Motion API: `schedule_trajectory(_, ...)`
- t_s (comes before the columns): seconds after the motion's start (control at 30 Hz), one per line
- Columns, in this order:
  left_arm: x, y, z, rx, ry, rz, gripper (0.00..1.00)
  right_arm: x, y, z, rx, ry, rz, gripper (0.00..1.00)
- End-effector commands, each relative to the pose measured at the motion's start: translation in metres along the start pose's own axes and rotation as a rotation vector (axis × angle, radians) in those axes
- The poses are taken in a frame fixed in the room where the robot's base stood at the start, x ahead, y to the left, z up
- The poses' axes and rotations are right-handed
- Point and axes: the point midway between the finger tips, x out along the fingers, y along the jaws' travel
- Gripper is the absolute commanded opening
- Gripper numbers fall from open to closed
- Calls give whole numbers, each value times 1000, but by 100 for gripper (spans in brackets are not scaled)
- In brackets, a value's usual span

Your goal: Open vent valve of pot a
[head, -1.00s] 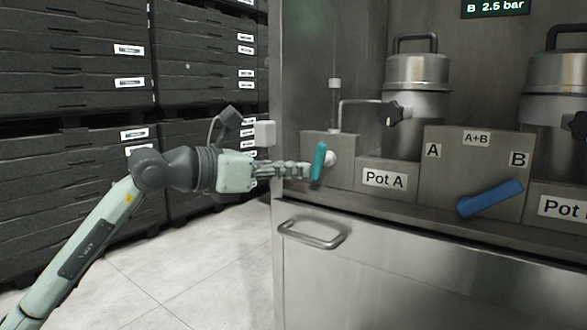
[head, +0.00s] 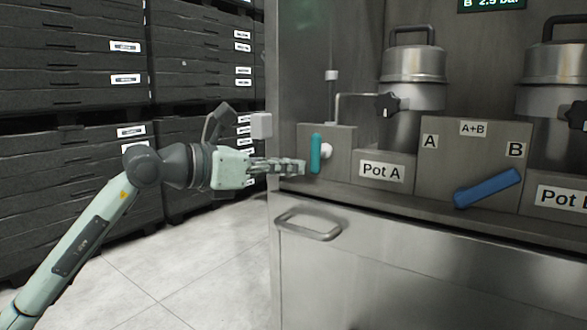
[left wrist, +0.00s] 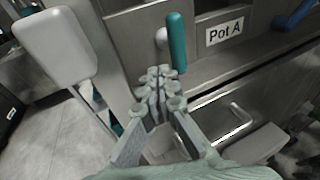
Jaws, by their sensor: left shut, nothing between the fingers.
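The teal valve handle (head: 316,153) stands upright on a white hub on the grey box left of the Pot A label (head: 382,171). It also shows in the left wrist view (left wrist: 177,42), just beyond the fingertips. My left gripper (head: 301,168) is shut and empty, just left of the handle's lower end. Its fingers (left wrist: 160,88) look close to the handle; whether they touch it I cannot tell. Pot A (head: 414,66) is a steel vessel with a black carry handle, behind the label. My right gripper is not in view.
A blue lever (head: 488,188) sits on the A/B selector box (head: 476,150) at right. A drawer handle (head: 309,226) juts out below the gripper. Stacked dark crates (head: 75,90) stand at left. The floor (head: 190,260) between crates and cabinet is clear.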

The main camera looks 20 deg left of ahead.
Motion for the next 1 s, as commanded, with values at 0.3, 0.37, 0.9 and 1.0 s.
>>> schedule_trajectory(0.3, -2, 2, 0, 1, -1, 2, 0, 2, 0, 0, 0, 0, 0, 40)
schedule_trajectory(0.37, -6, 2, -2, 2, -1, 3, 0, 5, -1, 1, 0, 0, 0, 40)
schedule_trajectory(0.9, -81, 2, -5, 3, -1, 5, 0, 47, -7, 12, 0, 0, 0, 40)
schedule_trajectory(1.0, -93, 2, -4, 2, 0, 4, 0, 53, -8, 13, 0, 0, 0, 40)
